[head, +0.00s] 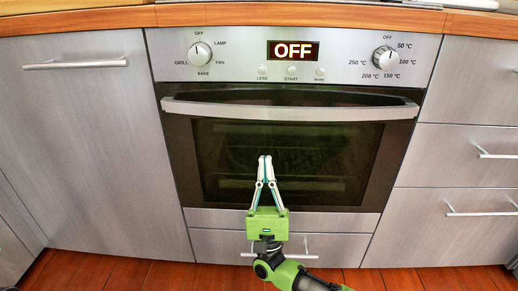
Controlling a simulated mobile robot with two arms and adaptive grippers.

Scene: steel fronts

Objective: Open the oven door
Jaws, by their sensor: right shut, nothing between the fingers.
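The oven (300,60) is built into the steel fronts, with a dark glass door (345,160) that looks closed. A curved silver handle (290,111) runs across the top of the door. My right gripper (265,160) is green with pale fingers, shut and empty. In the picture its fingertips lie below the handle, in front of the glass, and do not overlap the handle. I cannot tell how far they are from the glass. My left gripper is not in view.
The control panel has a left knob (200,53), a right knob (386,57) and a display (293,51) reading OFF. A cabinet (90,150) stands left, drawers (460,160) right. A lower drawer handle (280,255) is behind my right arm. Wooden floor (80,270) shows in front.

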